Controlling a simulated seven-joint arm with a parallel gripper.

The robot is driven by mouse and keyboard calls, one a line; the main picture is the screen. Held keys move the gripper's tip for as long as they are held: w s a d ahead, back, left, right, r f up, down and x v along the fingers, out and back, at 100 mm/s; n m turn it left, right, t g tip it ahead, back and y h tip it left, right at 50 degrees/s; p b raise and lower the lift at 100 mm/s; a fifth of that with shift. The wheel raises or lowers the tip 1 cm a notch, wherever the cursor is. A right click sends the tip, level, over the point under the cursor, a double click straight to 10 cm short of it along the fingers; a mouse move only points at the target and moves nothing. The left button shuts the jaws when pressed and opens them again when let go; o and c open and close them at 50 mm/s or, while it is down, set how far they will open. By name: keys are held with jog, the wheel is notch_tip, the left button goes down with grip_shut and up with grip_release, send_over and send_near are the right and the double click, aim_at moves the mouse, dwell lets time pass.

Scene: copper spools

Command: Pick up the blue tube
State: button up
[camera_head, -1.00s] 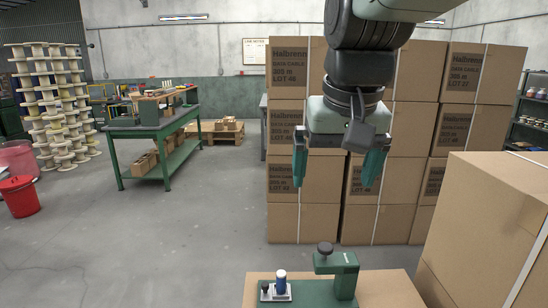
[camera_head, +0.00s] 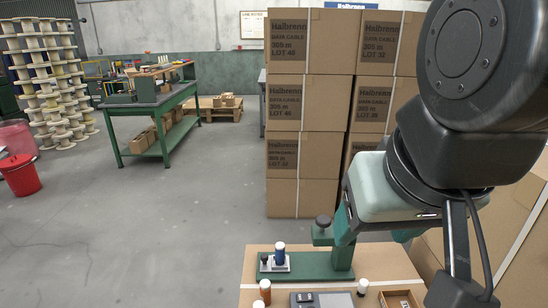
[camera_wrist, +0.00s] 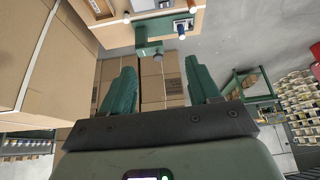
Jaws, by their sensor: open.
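The blue tube (camera_head: 280,253) has a white top and stands upright in a small light holder (camera_head: 276,266) on the left part of a green base (camera_head: 310,267). It shows small near the top of the wrist view (camera_wrist: 182,29). My gripper (camera_wrist: 160,66) is open, with two green fingers apart and nothing between them. In the head view its pale green hand is up and to the right of the tube, clear of it. My arm and hand partly hide the fingers there.
A dark-knobbed green fixture (camera_head: 323,228) rises on the base, right of the tube. Stacked cartons (camera_head: 300,150) stand behind; open floor lies left.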

jog(key=w+a+f+m+g+y, duration=0.25)
jog(key=w+m, duration=0.45)
jog(key=w, duration=0.6)
jog(key=m+g+y, duration=0.1)
jog(key=m+y, duration=0.1)
jog(key=m, duration=1.4)
send_over(282, 246)
jog(key=s+d, duration=0.2)
jog(key=d, duration=0.2)
notch_tip(282, 246, down, 27)
jog(key=shift+g+h, duration=0.25)
jog(key=shift+h, duration=0.1)
jog(key=x, duration=0.4)
jog(key=shift+w+a+f, duration=0.15)
jog(key=shift+w+f, duration=0.05)
jog(key=shift+w, duration=0.1)
jog(key=shift+w+a+x, duration=0.1)
jog(key=shift+a+x, duration=0.1)
jog(key=shift+x, duration=1.35)
jog(key=shift+w+a+x, duration=0.1)
jog(key=shift+a+x, duration=0.1)
jog(key=shift+x, duration=1.35)
jog(key=shift+r, duration=0.25)
grip_shut()
